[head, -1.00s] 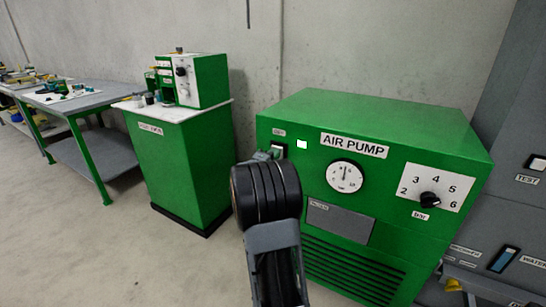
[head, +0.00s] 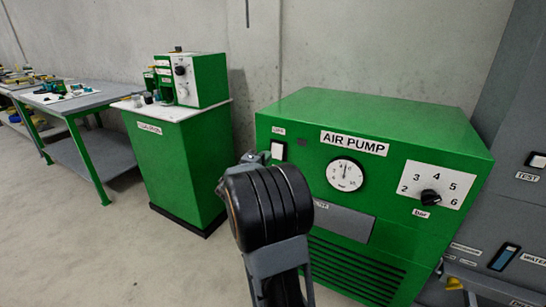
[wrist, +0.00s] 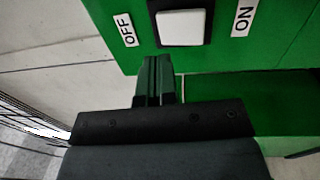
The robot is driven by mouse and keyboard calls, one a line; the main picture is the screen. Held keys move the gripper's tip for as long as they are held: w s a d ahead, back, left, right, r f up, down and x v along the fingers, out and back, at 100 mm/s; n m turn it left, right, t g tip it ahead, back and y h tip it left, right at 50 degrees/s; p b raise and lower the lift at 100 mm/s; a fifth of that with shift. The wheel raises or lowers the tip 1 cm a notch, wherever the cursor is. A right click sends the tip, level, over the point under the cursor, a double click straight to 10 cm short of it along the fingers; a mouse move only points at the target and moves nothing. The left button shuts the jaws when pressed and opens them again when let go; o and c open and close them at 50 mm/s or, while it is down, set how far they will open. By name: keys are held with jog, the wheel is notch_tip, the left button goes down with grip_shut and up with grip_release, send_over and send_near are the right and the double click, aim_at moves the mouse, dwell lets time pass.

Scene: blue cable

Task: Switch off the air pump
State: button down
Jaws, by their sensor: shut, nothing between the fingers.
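The green air pump (head: 400,130) stands at the right in the head view, labelled AIR PUMP. Its white rocker switch (head: 278,150) is at the upper left of the front. In the wrist view the switch (wrist: 182,27) sits in a black frame between an OFF label (wrist: 127,30) and an ON label (wrist: 243,18). The small lamp (head: 301,143) beside the switch looks dark. My gripper (wrist: 154,62) is shut and empty, just below the switch towards the OFF side. It appears clear of the switch. In the head view my wrist hides most of the gripper (head: 253,157).
The pump carries a round gauge (head: 345,175) and a bar dial (head: 430,197). A green cabinet (head: 175,170) with a machine on top stands to the left, then a workbench (head: 80,100). A grey panel with switches (head: 505,257) is at the right. Floor is open at left.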

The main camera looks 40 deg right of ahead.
jog(key=s+a+r+p, duration=0.1)
jog(key=s+a, duration=0.1)
jog(key=a, duration=0.6)
jog(key=shift+s+r, duration=0.2)
jog(key=shift+r, duration=0.05)
jog(key=s+a+r+m+g+y+p, duration=0.35)
jog(key=s+a+r+y+p, duration=0.5)
jog(key=p, duration=0.65)
jog(key=s+a+r+t+y+p, duration=0.1)
jog(key=s+a+r+y+p, duration=0.2)
jog(key=a+r+y+p, duration=0.2)
jog(key=s+a+r+t+y+p, duration=0.1)
jog(key=s+a+r+y+p, duration=0.1)
jog(key=a+r+y+p, duration=0.3)
jog(key=a+r+p, duration=0.1)
jog(key=a+p, duration=0.3)
jog(key=a, duration=0.2)
jog(key=shift+s+a, duration=0.4)
jog(key=shift+d, duration=0.1)
